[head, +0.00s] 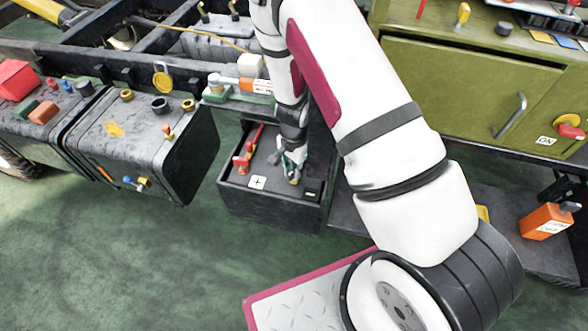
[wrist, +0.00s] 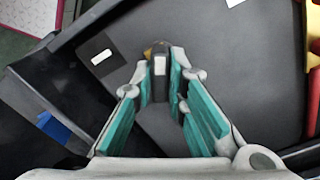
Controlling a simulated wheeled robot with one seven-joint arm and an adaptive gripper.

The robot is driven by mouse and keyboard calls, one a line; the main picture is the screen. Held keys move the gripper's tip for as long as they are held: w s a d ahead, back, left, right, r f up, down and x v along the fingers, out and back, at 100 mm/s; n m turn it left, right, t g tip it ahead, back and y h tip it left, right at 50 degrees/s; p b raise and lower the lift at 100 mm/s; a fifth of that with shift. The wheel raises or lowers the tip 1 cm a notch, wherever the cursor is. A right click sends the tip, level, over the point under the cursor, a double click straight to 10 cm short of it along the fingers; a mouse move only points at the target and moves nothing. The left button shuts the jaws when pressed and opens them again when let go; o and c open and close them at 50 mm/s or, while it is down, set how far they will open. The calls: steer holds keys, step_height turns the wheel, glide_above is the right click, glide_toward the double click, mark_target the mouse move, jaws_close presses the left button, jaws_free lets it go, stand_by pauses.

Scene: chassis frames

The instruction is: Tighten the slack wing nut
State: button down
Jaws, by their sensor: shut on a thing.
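A dark battery (head: 246,187) sits in a black box, with a white plus label (head: 257,182) on its top. My gripper (head: 292,166) reaches down over the battery's right side. In the wrist view my gripper (wrist: 160,76) has its teal-padded fingers closed at the tips on a small dark piece with a pale face (wrist: 159,66), apparently the wing nut. A bit of brass (wrist: 149,51) shows just beyond it. The fingers hide most of the piece, so its seating cannot be told. A black label with a white bar (wrist: 101,57) lies to the left.
A red terminal fitting (head: 241,163) stands left of my gripper; its red and yellow parts (wrist: 313,62) edge the wrist view. A dark tank (head: 150,150) is at left, an olive cabinet (head: 460,85) at right. Green floor is open at lower left.

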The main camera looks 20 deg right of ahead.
steer(key=m, duration=0.5)
steer(key=shift+m, duration=2.4)
steer(key=c, duration=1.6)
jaws_free()
step_height(320, 180, up, 12)
